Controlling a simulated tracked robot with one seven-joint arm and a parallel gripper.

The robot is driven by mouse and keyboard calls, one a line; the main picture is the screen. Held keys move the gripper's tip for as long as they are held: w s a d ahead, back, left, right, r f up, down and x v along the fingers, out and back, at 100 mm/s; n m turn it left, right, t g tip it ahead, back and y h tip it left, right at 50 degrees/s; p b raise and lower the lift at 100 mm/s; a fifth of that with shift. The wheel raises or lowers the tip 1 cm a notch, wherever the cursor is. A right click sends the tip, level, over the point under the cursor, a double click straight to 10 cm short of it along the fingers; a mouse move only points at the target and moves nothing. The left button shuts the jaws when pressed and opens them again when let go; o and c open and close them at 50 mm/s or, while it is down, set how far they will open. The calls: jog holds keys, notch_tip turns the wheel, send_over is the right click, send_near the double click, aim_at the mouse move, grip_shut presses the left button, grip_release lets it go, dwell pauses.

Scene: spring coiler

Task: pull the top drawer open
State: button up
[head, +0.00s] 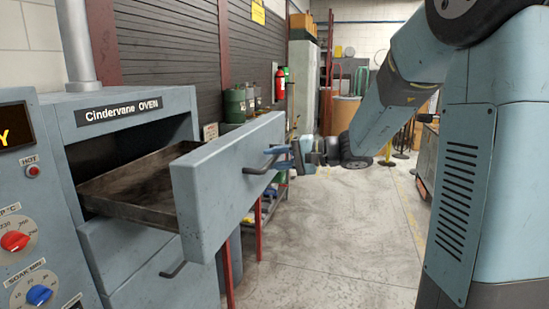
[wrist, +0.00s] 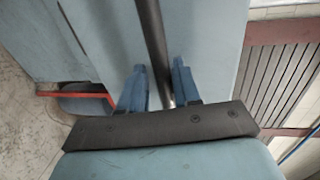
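The top drawer (head: 225,185) of the pale blue oven stands pulled well out, with its dark tray (head: 135,188) showing behind the front. Its dark bar handle (head: 256,170) is on the drawer front; the bar also shows in the wrist view (wrist: 152,40). My gripper (head: 279,158) is at the far end of this handle. In the wrist view my gripper's blue fingers (wrist: 160,88) stand apart on either side of the bar, with a small gap visible at the left finger. They look open around it. The bar's near end is hidden behind my gripper's dark palm.
A lower drawer (head: 165,270) with its own handle is closed beneath. The oven control panel (head: 25,230) is at the left. A red-legged stand (head: 258,230) with green canisters is behind the drawer. The concrete floor (head: 340,240) in the middle is clear.

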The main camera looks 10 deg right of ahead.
jog(key=shift+o, duration=0.7)
jog(key=shift+r, duration=0.1)
jog(key=shift+d+r, duration=0.1)
jog(key=shift+d, duration=0.15)
jog(key=v, duration=1.3)
jog(key=shift+d, duration=0.15)
jog(key=shift+s, duration=0.1)
